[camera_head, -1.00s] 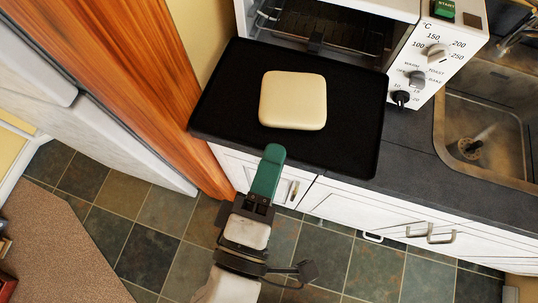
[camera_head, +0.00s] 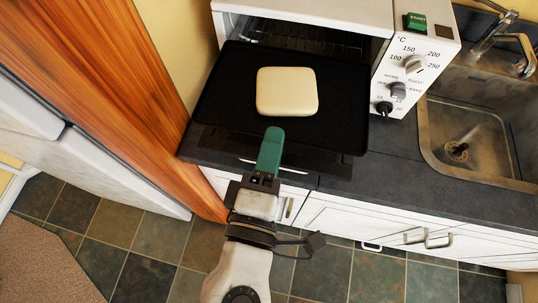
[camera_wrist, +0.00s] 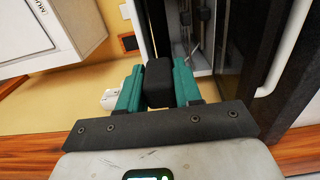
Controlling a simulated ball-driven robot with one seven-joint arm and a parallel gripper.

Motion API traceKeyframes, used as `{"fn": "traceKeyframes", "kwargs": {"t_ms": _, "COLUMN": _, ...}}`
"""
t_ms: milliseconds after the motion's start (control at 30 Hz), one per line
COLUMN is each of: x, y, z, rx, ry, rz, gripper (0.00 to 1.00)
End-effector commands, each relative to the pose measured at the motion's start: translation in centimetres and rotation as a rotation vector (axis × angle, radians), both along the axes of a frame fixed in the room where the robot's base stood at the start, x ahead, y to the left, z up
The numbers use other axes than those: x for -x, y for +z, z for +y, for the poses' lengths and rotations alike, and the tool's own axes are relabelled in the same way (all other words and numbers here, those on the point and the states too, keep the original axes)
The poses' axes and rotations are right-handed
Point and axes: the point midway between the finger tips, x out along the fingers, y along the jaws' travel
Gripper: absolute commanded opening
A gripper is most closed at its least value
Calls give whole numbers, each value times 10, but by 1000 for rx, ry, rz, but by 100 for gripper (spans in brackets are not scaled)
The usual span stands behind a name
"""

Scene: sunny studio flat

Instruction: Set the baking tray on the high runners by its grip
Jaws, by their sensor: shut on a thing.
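The baking tray (camera_head: 215,110) is flat and black, with a pale cream square slab (camera_head: 287,92) on it. It appears roughly level in front of the white oven (camera_head: 310,12), its back edge at the open mouth. A rack (camera_head: 310,42) shows in the dark inside, behind the tray; the runners cannot be made out. My gripper (camera_head: 269,150) is at the middle of the tray's front edge. In the wrist view its teal fingers (camera_wrist: 158,85) are shut on a black block, the tray's grip (camera_wrist: 158,80). The tray hides most of the oven's lower mouth.
The oven's control panel (camera_head: 410,70) with knobs is close to the tray's right side. A wooden panel (camera_head: 120,90) stands close on the left. The dark worktop (camera_head: 400,160) runs right to a sink (camera_head: 465,150) with a tap. White cupboards (camera_head: 400,220) are below.

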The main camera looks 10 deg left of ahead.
Motion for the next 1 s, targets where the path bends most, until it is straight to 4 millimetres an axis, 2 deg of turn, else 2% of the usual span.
{"fn": "traceKeyframes", "kwargs": {"t_ms": 1000, "x": -64, "y": 0, "z": -2, "rx": 0, "ry": -1, "rz": -3, "gripper": 0}}
